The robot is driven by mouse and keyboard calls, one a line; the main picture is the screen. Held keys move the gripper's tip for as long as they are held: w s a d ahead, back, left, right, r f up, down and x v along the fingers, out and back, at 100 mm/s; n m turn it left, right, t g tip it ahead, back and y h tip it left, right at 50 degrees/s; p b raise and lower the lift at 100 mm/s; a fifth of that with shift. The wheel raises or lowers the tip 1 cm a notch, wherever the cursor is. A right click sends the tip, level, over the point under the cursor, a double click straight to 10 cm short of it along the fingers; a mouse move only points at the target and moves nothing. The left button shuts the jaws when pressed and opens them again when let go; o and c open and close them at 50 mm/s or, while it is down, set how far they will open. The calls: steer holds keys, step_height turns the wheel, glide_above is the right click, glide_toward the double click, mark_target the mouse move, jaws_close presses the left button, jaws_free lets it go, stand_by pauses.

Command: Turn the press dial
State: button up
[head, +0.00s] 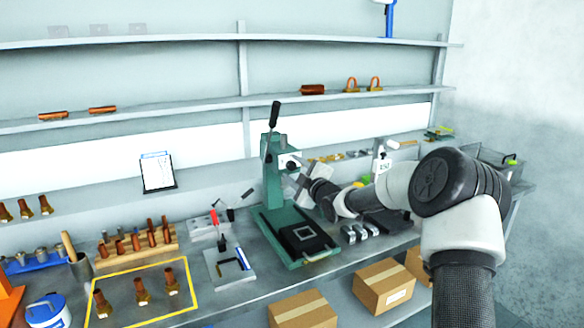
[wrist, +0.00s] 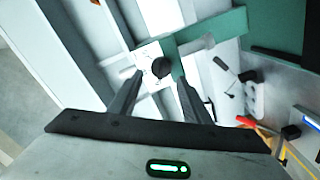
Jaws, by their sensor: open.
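The green press (head: 271,180) stands on the bench with a black-handled lever rising at its top. Its dial, a round black knob (head: 291,164) on a white plate, faces right toward my gripper. In the wrist view the knob (wrist: 161,67) lies ahead between my fingertips, on the white plate beside the press's green body (wrist: 214,27). My gripper (wrist: 158,82) is open, with one finger on each side of the knob in the picture. I cannot tell whether the fingers reach around it. In the head view my gripper (head: 303,179) is just right of the press head.
A toggle clamp with a red handle (head: 214,217) stands left of the press. A rack of copper parts (head: 137,248) and a yellow-outlined area (head: 143,318) lie further left. Grey metal blocks (head: 357,233) sit right of the press base. Shelves run behind.

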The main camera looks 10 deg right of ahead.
steer(key=shift+w+a, duration=0.2)
steer(key=shift+w, duration=0.5)
steer(key=c, duration=1)
steer(key=shift+c, duration=0.2)
